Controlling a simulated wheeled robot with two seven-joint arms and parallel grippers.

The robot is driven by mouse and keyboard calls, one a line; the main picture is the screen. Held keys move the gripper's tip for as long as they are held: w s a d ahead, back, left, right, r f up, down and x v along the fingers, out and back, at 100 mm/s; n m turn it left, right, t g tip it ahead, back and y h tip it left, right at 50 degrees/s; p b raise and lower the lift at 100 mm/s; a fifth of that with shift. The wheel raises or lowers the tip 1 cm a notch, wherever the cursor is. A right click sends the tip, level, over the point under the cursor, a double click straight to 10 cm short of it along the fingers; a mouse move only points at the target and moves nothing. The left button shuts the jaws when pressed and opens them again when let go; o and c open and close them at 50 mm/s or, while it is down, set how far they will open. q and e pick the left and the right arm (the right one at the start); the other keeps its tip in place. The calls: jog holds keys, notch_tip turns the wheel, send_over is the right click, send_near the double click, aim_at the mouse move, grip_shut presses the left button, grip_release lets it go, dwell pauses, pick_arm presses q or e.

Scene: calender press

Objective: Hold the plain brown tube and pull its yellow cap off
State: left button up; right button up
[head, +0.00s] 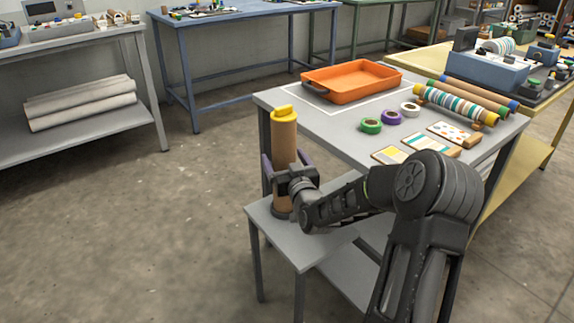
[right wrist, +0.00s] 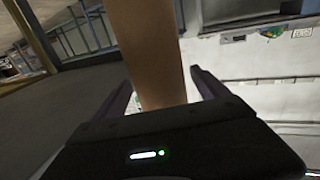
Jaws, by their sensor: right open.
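The plain brown tube (head: 284,145) stands upright on a low grey side table, with its yellow cap (head: 284,113) on the top end. A dark round base (head: 282,214) shows at its foot. My right gripper (head: 279,164) is at the tube's middle, its purple fingers on either side of it. In the right wrist view the tube (right wrist: 155,55) runs between the two open fingers (right wrist: 158,88), with a gap visible at the right finger. The cap is not seen in the right wrist view. My left gripper is not in view.
The grey worktable (head: 335,125) behind holds an orange tray (head: 350,84), tape rolls (head: 391,117), sample cards (head: 432,142) and a striped roll (head: 455,103). The low side table (head: 310,243) has bare room in front of the tube. Open floor lies to the left.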

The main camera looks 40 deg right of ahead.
jog(key=shift+c, duration=0.3)
jog(key=c, duration=1.5)
jog(key=o, duration=1.6)
jog(key=shift+c, duration=0.2)
jog(key=shift+s, duration=0.1)
jog(key=v, duration=0.7)
jog(key=shift+s+a, duration=0.15)
jog(key=shift+s, duration=0.15)
